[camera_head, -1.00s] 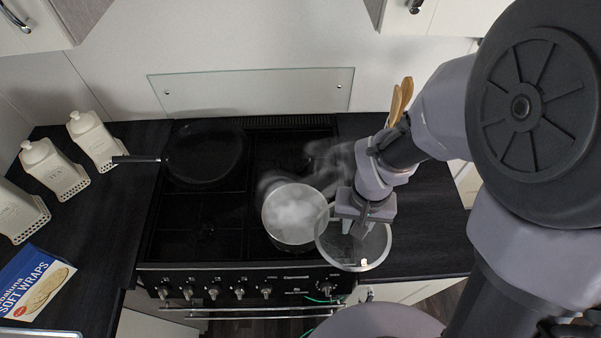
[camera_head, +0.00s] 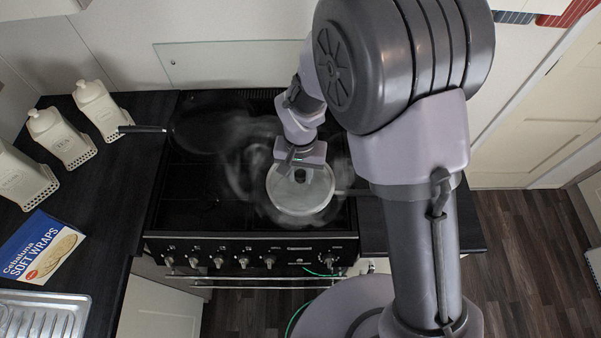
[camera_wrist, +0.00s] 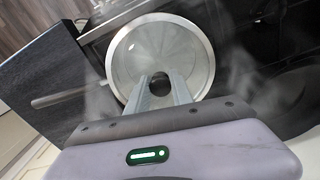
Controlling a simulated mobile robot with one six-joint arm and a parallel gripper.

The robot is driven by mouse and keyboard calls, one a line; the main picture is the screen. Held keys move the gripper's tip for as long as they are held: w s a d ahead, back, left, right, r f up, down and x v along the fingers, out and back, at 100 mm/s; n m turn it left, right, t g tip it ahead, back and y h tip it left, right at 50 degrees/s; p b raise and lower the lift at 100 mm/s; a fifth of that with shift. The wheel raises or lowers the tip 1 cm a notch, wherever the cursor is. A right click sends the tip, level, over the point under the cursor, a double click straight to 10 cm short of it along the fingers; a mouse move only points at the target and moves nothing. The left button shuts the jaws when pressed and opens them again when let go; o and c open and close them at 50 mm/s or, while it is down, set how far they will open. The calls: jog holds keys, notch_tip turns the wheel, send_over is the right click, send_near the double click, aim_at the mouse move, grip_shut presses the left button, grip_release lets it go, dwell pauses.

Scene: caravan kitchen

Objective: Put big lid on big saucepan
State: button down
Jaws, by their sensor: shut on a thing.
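The big lid (camera_head: 312,197) is round and glass with a pale rim and a dark knob. In the wrist view the lid (camera_wrist: 190,45) lies level with the pan's rim, and my gripper's fingers (camera_wrist: 160,88) are on either side of the knob. I cannot tell whether the lid rests fully on the rim. Steam drifts around the pan.
A frying pan (camera_head: 205,130) stands at the back left of the hob, its handle pointing left. White canisters (camera_head: 60,138) and a soft wraps packet (camera_head: 42,248) are on the left counter. The front-left hob area (camera_head: 195,195) is clear. A glass panel (camera_head: 230,62) is behind.

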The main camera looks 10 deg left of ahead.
jog(key=shift+f, duration=0.2)
jog(key=c, duration=1.1)
grip_release()
jog(key=shift+r, duration=0.1)
